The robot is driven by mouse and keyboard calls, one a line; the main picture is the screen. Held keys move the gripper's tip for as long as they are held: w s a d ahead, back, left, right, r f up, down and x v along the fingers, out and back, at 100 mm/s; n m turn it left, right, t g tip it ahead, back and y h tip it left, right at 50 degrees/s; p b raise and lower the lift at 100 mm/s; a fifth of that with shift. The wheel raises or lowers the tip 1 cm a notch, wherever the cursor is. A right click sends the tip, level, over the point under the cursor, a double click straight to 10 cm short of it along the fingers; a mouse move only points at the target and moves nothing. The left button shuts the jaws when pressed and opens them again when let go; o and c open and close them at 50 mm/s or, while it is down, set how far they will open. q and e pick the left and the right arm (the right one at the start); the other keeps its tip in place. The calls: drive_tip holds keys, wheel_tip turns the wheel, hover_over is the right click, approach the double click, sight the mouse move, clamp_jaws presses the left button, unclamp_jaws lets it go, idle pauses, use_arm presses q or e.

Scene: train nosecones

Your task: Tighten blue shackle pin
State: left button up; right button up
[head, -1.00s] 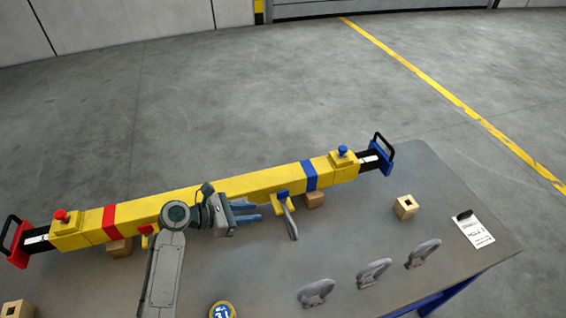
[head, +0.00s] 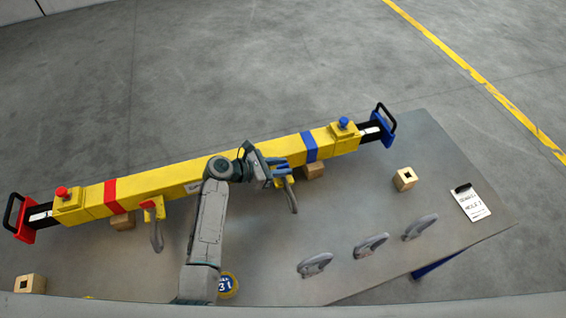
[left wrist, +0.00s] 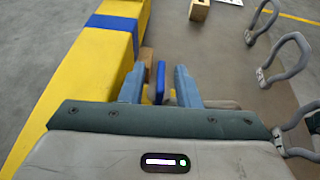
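The yellow beam (head: 235,168) lies across the table on wooden blocks, with a blue band near its right end. A grey shackle (head: 291,197) hangs from the beam's front side, left of the blue band. My left gripper (head: 282,168) is at the top of this shackle. In the left wrist view, the blue shackle pin (left wrist: 160,84) stands between the two blue-grey fingers of the left gripper (left wrist: 160,90). A gap shows on each side of the pin, so the fingers are open around it. In the head view the fingers largely cover the pin. My right gripper is not in view.
Three loose grey shackles (head: 371,245) lie along the table's (head: 350,205) front right. A wooden block (head: 404,179) and a clipboard (head: 470,203) lie at the right. Another shackle (head: 156,235) hangs near the red band. A round blue-yellow object (head: 228,284) lies by my left arm.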

use_arm(q)
drive_tip(key=shift+w+d+f, duration=0.15)
drive_tip(key=shift+d, duration=0.2)
drive_tip(key=shift+c, duration=0.4)
clamp_jaws()
drive_tip(key=shift+m+g, duration=0.3)
